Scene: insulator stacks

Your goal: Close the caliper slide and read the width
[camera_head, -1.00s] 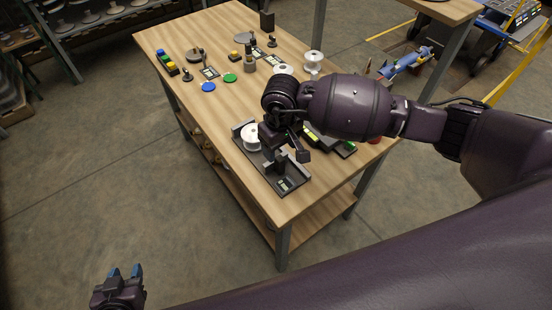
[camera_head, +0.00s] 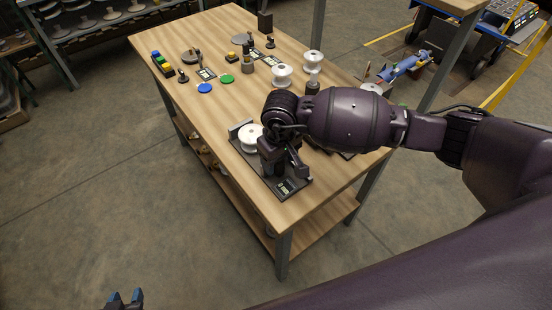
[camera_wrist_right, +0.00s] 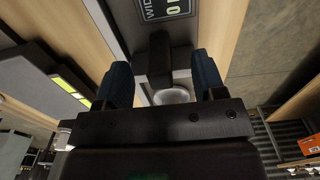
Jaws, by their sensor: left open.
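The caliper (camera_head: 244,127) is a dark tray with an end block at the table's near end. A white spool-shaped insulator (camera_head: 250,134) lies in it; a white round part also shows in the right wrist view (camera_wrist_right: 172,97). The caliper's display (camera_head: 286,187) is too small to read in the head view and cut off in the wrist view (camera_wrist_right: 165,8). My right gripper (camera_wrist_right: 162,80) is over the caliper. Its blue-tipped fingers are apart, with a dark upright slide part (camera_wrist_right: 160,52) between them and gaps on both sides. My left gripper (camera_head: 125,298) is open and empty at the bottom, away from the table.
White spools (camera_head: 282,75) stand farther back on the table (camera_head: 190,118). Green (camera_head: 227,79) and blue (camera_head: 205,88) discs and colored blocks lie at the back left. My right arm hides part of the table's right side. The table's near left corner is clear.

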